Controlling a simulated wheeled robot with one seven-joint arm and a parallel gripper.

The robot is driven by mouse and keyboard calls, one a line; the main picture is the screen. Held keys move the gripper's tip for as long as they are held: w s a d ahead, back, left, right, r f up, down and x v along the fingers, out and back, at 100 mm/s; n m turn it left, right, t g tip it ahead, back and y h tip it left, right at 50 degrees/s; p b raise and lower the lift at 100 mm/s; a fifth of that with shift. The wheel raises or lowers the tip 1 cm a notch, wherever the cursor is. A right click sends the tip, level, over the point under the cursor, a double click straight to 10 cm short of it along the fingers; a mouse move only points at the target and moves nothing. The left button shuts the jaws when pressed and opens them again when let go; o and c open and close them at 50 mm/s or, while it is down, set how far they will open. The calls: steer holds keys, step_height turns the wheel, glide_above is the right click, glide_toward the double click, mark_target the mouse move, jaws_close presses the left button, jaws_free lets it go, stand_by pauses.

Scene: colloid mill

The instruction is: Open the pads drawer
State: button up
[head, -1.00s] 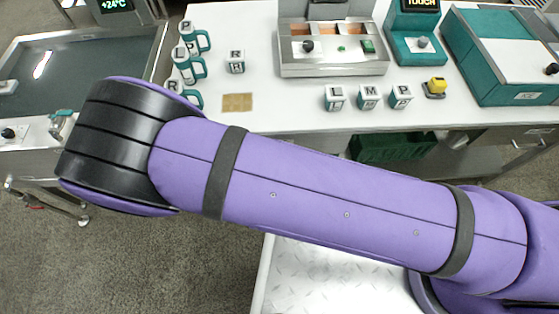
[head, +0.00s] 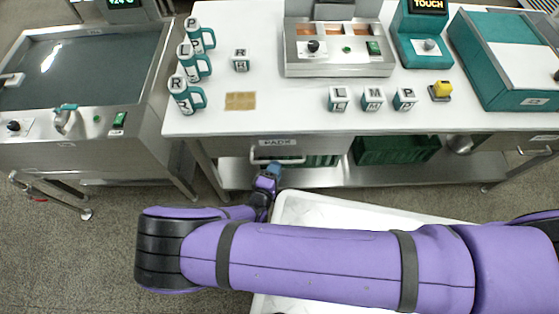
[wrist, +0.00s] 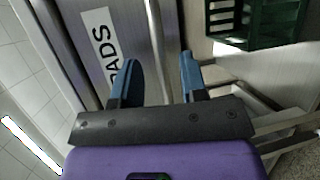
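The pads drawer (head: 325,146) is under the front edge of the white table, with a white label and a bar handle (head: 278,161). Its front looks flush with the table, so it appears shut. The "PADS" label (wrist: 101,45) shows sideways in the wrist view. My gripper (head: 272,171) is just in front of the handle. In the wrist view my gripper (wrist: 158,80) is open, and the handle bar (wrist: 156,45) runs between its two blue fingers. I cannot tell whether either finger touches the bar.
Green crates (head: 395,150) stand on the lower shelf (head: 345,176) right of the drawer. Lettered mugs (head: 187,95), lettered cubes (head: 372,99) and a control panel (head: 340,62) are on the table (head: 280,110). A steel machine (head: 75,150) stands left. Floor between them is clear.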

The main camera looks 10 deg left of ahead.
steer(key=shift+x, duration=2.25)
jaws_close()
